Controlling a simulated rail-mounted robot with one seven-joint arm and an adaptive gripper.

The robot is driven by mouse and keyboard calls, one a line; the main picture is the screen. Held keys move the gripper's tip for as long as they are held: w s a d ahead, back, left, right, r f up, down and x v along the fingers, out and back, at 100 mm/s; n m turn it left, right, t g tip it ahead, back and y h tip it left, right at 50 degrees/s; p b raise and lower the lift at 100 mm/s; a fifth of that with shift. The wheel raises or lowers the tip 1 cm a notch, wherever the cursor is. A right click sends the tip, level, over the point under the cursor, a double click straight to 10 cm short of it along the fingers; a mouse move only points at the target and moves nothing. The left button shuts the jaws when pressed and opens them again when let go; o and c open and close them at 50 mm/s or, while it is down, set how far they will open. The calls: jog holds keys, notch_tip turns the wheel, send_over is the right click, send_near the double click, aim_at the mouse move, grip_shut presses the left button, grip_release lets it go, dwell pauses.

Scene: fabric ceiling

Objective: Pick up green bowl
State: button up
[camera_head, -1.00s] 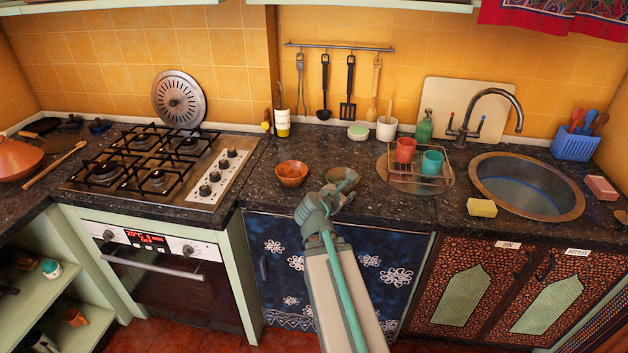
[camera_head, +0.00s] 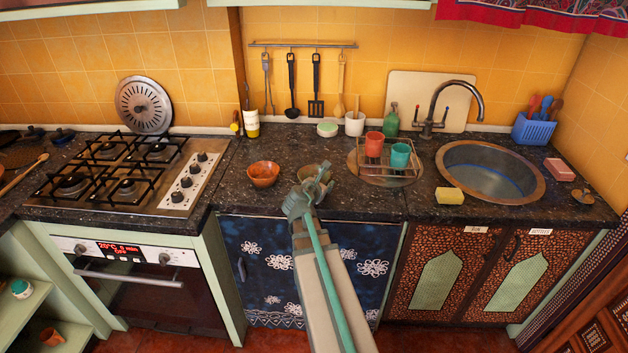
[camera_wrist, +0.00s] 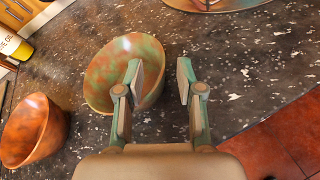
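The green bowl, mottled green and orange-brown, sits upright on the dark speckled counter; in the head view (camera_head: 311,171) it is partly hidden behind my gripper (camera_head: 321,184). In the wrist view the bowl (camera_wrist: 106,72) lies ahead and left of centre. My gripper (camera_wrist: 160,78) is open there. Its left finger overlaps the bowl's inside, its right finger shows beyond the bowl's right side, and the right rim appears between them. I cannot tell whether a finger touches the bowl.
An orange-brown bowl (camera_head: 263,175) stands left of the green one. A dish rack (camera_head: 375,172) with red (camera_head: 374,144) and teal (camera_head: 400,155) cups is to the right, before the sink (camera_head: 490,172). The stove (camera_head: 120,172) is at left. Bare counter lies around the bowls.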

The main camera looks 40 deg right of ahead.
jog(key=x, duration=0.3)
jog(key=shift+w+d+p, duration=0.1)
jog(key=shift+p, duration=0.2)
grip_shut()
jog(key=shift+r+b, duration=0.3)
jog(key=shift+r, duration=0.45)
jog(key=s+a+r+b, duration=0.6)
jog(key=s+r+b, duration=0.2)
jog(key=r, duration=0.1)
